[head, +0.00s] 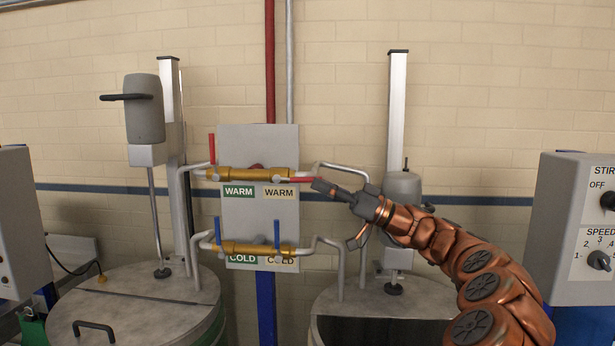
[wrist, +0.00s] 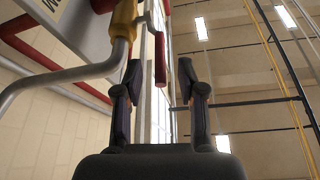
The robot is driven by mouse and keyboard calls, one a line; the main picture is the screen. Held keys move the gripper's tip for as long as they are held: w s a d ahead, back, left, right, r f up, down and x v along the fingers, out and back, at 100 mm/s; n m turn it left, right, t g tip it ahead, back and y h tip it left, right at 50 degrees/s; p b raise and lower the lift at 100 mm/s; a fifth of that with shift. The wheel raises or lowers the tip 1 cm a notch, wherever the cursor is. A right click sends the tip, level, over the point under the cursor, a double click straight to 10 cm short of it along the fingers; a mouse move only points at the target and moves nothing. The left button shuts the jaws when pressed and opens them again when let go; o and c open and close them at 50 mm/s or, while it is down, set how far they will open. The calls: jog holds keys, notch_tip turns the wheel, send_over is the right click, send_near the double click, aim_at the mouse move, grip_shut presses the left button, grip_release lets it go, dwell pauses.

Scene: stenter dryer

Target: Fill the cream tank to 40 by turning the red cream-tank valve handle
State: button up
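The red valve handle (head: 302,180) on the right, cream-label WARM side of the brass pipe lies about horizontal, pointing right. In the wrist view the red handle (wrist: 160,60) shows between the fingertips, with a gap to each finger. My gripper (head: 322,187) is open at the handle's free end; contact cannot be told. In the wrist view my gripper (wrist: 160,70) has both fingers spread. The right tank (head: 335,305), below the cream-label side, has a dark opening in its top. No fill level reading is visible.
Another red handle (head: 212,148) stands upright on the left WARM side. Two blue handles (head: 277,234) stand upright on the COLD pipe below. A left tank (head: 130,300) and a control box (head: 575,230) flank the scene. Metal pipes (head: 345,168) bend close to my gripper.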

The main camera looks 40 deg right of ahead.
aim_at(309, 180)
jog(key=shift+p+x, duration=0.55)
jog(key=shift+x, duration=1.3)
jog(key=shift+c, duration=0.2)
grip_shut()
